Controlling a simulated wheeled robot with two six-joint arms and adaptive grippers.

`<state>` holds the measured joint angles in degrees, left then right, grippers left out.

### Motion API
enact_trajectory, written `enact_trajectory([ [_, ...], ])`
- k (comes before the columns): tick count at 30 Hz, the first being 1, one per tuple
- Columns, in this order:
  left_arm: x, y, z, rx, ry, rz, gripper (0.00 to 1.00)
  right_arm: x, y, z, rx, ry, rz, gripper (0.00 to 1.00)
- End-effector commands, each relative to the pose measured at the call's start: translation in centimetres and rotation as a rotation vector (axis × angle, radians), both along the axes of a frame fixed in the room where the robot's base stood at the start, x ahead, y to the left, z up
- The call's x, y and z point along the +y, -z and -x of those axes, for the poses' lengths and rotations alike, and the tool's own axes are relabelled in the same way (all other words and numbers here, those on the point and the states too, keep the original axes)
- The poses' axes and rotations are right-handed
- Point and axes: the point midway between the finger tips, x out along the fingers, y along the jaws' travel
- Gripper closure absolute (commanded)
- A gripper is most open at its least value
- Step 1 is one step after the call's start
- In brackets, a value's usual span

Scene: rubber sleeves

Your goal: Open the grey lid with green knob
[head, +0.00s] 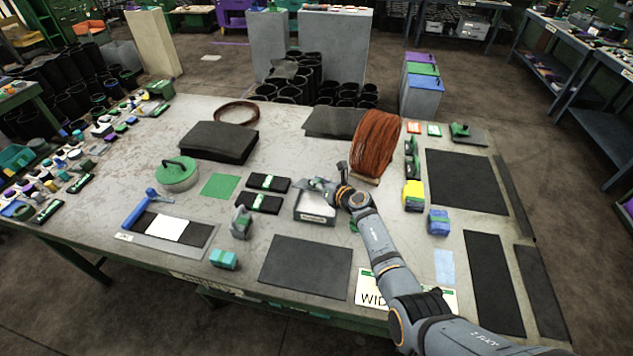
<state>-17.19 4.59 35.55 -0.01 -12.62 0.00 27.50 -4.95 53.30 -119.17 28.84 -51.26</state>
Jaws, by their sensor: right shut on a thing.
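A small grey box (315,208) with a pale label on its front stands near the middle of the table. My right gripper (328,188) is at the back edge of this box, its arm reaching in from the lower right. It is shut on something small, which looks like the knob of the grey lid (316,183). The lid appears as a small grey shape at the gripper's tip, and part of it is hidden by the fingers. I cannot tell clearly how far the lid is raised from the box. My left gripper is not in view.
A coil of brown cord (377,146) stands behind the gripper. Black-and-green blocks (268,183) lie left of the box. A round green object with a handle (177,174) is farther left. A dark mat (306,266) lies flat in front. Yellow (413,196) and blue (438,222) blocks stand right.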

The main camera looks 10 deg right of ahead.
Motion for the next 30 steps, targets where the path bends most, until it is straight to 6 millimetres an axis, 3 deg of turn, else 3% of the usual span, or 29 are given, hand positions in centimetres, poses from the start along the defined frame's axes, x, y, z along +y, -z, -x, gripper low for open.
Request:
enact_trajectory([
  [1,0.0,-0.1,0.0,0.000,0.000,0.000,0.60,-0.2,-0.6,-0.3,-0.013,0.004,0.005,0.73],
  [6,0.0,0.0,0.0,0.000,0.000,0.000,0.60,-0.2,-0.4,-0.2,-0.008,0.003,0.004,0.50],
  [20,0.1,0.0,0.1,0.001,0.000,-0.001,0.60,-0.6,-0.5,0.8,-0.005,0.001,0.002,0.50],
  [30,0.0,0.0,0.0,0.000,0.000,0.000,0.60,-4.0,-2.7,6.4,-0.005,0.002,0.005,0.50],
])
